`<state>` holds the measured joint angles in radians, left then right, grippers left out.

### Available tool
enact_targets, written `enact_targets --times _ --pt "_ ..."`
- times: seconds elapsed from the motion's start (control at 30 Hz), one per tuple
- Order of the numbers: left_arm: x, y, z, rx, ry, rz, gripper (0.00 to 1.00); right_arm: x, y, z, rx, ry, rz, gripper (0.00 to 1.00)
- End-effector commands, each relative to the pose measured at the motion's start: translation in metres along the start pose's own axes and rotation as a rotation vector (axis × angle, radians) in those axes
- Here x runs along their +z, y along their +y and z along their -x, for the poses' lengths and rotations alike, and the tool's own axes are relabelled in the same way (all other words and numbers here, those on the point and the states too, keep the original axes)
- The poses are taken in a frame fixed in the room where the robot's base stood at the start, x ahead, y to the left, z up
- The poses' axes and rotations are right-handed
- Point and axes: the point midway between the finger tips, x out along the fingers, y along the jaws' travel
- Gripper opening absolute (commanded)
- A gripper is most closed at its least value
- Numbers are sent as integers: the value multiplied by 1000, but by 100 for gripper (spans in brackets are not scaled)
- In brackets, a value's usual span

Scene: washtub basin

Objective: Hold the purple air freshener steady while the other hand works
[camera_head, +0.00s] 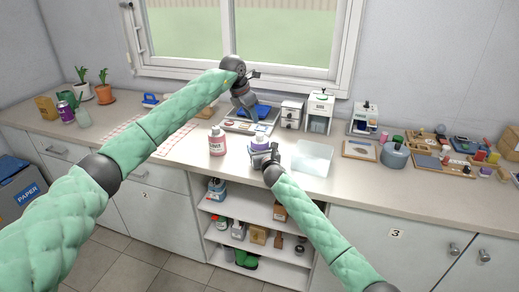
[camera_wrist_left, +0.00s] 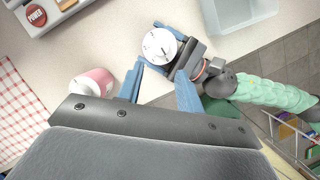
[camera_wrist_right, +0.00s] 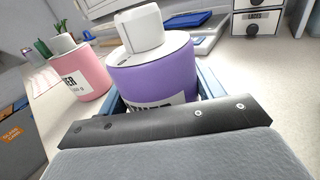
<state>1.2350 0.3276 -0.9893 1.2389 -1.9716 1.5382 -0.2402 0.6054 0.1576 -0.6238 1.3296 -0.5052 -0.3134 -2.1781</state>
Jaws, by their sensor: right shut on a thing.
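The purple air freshener (camera_head: 259,143) is a bottle with a white cap, upright near the counter's front edge. My right gripper (camera_head: 268,157) is shut on its body; in the right wrist view the purple bottle (camera_wrist_right: 160,80) fills the space between the blue fingers, its label partly hidden. In the left wrist view its white top (camera_wrist_left: 160,45) shows from above. My left gripper (camera_head: 246,104) is above and behind the bottle, pointing down. Its blue fingers (camera_wrist_left: 160,88) are apart and empty, with the bottle top beyond them.
A pink bottle (camera_head: 217,141) stands just left of the purple one. A clear bin (camera_head: 312,158) is close on the right. A pot (camera_head: 394,154) and small goods crowd the right counter. Open shelves are below.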

Motion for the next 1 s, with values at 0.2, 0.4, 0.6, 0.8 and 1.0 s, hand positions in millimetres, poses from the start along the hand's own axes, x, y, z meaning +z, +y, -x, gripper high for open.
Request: enact_targets --times 0.2,0.4,0.6,0.8,1.0 --pt "0 0 0 0 0 0 36 0 0 0 0 0 0 37" --pt "0 0 0 0 0 0 40 0 0 0 0 0 0 37" --pt "13 0 18 15 -14 -11 52 0 0 0 0 1 0 37" --pt "63 -20 50 54 -22 -65 52 -1 0 0 0 1 0 37" --pt "98 -25 47 75 83 -68 52 0 0 0 0 0 0 37"
